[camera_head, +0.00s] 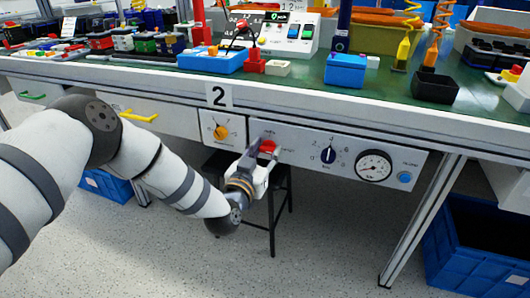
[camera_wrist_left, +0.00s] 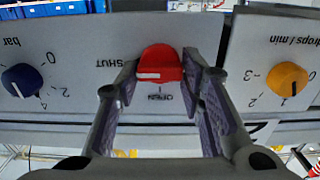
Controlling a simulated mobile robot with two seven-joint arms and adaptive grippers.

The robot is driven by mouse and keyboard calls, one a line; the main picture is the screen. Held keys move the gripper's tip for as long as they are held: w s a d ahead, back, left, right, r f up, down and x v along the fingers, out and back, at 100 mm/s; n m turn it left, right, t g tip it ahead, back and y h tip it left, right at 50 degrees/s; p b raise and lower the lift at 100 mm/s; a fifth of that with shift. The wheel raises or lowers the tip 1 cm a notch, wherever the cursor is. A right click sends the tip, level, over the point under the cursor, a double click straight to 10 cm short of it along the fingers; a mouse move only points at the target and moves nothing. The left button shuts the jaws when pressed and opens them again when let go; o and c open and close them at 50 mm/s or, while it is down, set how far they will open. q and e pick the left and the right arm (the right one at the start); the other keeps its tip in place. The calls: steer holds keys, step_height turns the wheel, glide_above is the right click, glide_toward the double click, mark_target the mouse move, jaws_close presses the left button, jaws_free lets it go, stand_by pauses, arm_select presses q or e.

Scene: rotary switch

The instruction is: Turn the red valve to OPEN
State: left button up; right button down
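The red valve (camera_head: 267,146) is a knob on the grey panel under the bench. It also shows in the left wrist view (camera_wrist_left: 160,64), where the picture is upside down. Its white mark (camera_wrist_left: 148,75) points left, just below the SHUT label (camera_wrist_left: 113,63); the OPEN label (camera_wrist_left: 158,97) is under the knob. My left gripper (camera_head: 261,160) is at the valve. In the left wrist view its fingers (camera_wrist_left: 160,80) lie close against both sides of the knob, and no clear gap shows. My right gripper is not in view.
An orange dial (camera_head: 221,132), a dark blue dial (camera_head: 328,154), a gauge (camera_head: 373,166) and a blue button (camera_head: 405,177) share the panel front. The bench (camera_head: 300,88) overhangs it. A black stool (camera_head: 272,210) stands below, and a blue crate (camera_head: 475,250) stands at right.

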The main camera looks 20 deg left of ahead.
arm_select(q)
steer(key=c, duration=0.5)
steer(key=shift+o, duration=0.2)
steer(key=n, duration=0.4)
steer(key=shift+a+n, duration=0.1)
steer(key=shift+n, duration=0.3)
steer(key=n, duration=0.3)
steer(key=shift+f+n, duration=0.15)
steer(key=shift+n, duration=0.15)
steer(key=n, duration=0.4)
steer(key=shift+f, duration=0.1)
steer(key=shift+n+b, duration=0.9)
steer(key=shift+n, duration=1.8)
